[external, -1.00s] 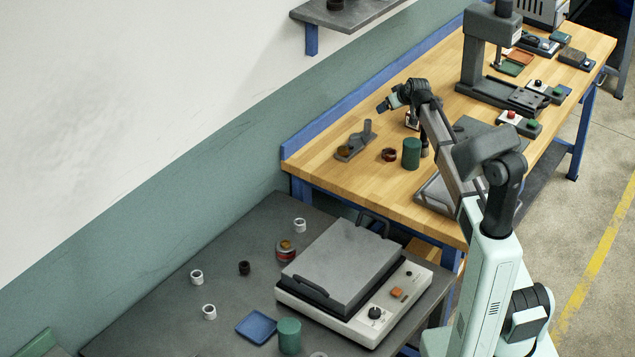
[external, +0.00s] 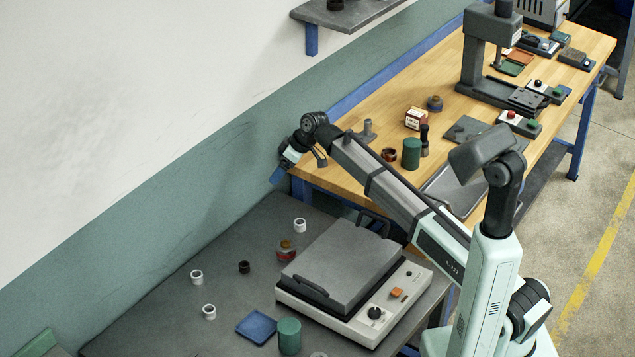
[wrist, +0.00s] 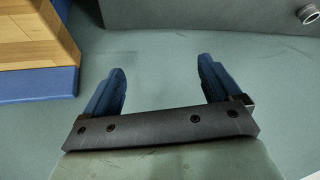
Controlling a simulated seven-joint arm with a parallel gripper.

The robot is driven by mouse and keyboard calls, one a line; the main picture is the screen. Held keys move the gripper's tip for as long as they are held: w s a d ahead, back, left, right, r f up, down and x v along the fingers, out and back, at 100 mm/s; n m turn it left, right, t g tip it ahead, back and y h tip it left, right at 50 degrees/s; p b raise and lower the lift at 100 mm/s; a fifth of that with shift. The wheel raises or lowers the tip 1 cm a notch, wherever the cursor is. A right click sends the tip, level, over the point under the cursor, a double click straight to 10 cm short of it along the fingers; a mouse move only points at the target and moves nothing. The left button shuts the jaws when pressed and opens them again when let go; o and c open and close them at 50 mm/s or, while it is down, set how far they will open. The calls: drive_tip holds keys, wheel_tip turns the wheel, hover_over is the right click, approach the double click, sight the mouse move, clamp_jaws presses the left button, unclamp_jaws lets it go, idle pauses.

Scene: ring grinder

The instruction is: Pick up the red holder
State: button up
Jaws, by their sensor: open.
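A small red holder (external: 286,256) with a brownish top stands on the dark grey table, just left of the grey-lidded machine. My gripper (external: 278,177) is in the air near the wall, by the near left corner of the wooden bench, up and away from the holder. In the wrist view my gripper's two blue fingers (wrist: 162,82) are spread wide with nothing between them. The red holder does not show in the wrist view.
The grey-lidded machine (external: 342,262) fills the table's right side. White rings (external: 300,225), a black ring (external: 244,267), a blue tray (external: 256,327) and a green cylinder (external: 289,336) are around. The wooden bench (external: 335,183) carries a dark red ring (external: 389,155) and another green cylinder (external: 411,153).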

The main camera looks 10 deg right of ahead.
drive_tip(key=s+a+n+g+h, duration=0.1)
drive_tip(key=s+a+n+h, duration=0.1)
drive_tip(key=s, duration=0.7)
drive_tip(key=n+g+h, duration=0.1)
drive_tip(key=h, duration=0.3)
approach(286, 243)
drive_tip(key=f, duration=0.5)
drive_tip(key=shift+w+d+f, duration=0.15)
drive_tip(key=shift+w+f, duration=0.2)
drive_tip(key=shift+f, duration=0.05)
drive_tip(key=shift+s+f, duration=0.15)
drive_tip(key=shift+f, duration=1.15)
drive_tip(key=shift+s+f, duration=0.1)
drive_tip(key=shift+f, duration=1.25)
drive_tip(key=shift+c, duration=0.5)
drive_tip(key=c, duration=1.6)
drive_tip(key=shift+r, duration=0.15)
